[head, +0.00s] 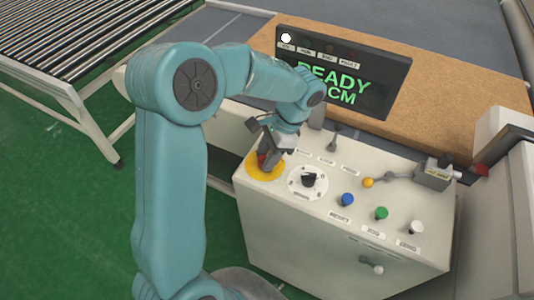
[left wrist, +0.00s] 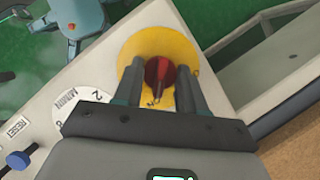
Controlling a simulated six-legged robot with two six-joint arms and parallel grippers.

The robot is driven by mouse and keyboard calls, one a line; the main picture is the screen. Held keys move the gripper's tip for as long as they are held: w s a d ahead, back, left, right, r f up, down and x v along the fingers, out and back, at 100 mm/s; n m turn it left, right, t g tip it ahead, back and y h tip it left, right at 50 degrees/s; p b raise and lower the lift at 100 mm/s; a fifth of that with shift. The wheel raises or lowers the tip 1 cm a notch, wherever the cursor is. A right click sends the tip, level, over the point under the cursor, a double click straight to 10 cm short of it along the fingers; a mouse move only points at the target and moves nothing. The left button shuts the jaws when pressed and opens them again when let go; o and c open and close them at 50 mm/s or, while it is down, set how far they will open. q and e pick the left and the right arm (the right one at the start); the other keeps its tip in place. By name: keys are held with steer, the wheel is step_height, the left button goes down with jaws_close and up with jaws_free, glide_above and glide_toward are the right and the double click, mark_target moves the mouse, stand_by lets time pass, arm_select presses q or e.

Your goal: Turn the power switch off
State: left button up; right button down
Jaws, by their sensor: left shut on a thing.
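A red knob (head: 262,160) sits on a round yellow plate (head: 266,174) at the left corner of the control box's top. In the left wrist view the two fingers (left wrist: 163,88) stand on either side of the red knob (left wrist: 160,72), above the yellow plate (left wrist: 150,45). The knob's pointer end shows between the fingers. My arm and fingers hide part of the knob in the head view. My right gripper is not in view.
Beside the plate is a white dial with a black knob (head: 309,180). Blue (head: 347,200), green (head: 381,213) and white (head: 416,227) buttons line the box's front edge. A yellow-balled lever (head: 368,183) lies behind them. A screen (head: 345,75) reading "READY" stands behind.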

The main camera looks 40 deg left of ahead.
arm_select(q)
steer(key=shift+n, duration=0.3)
steer(key=n, duration=0.1)
steer(key=n+h+p, duration=0.1)
steer(key=n, duration=0.1)
steer(key=shift+a+n+g+h, duration=0.15)
steer(key=shift+n+g+h, duration=0.15)
steer(key=n+h, duration=0.1)
steer(key=n, duration=0.3)
steer(key=shift+a+n+h, duration=0.15)
steer(key=shift+n+h, duration=0.15)
steer(key=shift+h, duration=0.1)
steer(key=n, duration=0.2)
steer(key=n+t+h, duration=0.1)
steer(key=n, duration=0.1)
steer(key=shift+a+n+h, duration=0.1)
steer(key=shift+n+h, duration=0.2)
steer(key=shift+s+n+t+h, duration=0.15)
steer(key=shift+n+t, duration=0.25)
steer(key=shift+n, duration=0.7)
steer(key=shift+w+n+t+h, duration=0.1)
steer(key=shift+n+t+h, duration=0.25)
steer(key=shift+n, duration=0.75)
steer(key=o, duration=1)
steer(key=shift+s, duration=0.1)
steer(key=p+v, duration=0.1)
steer(key=v, duration=1.5)
steer(key=shift+a+r, duration=0.1)
steer(key=shift+r, duration=0.1)
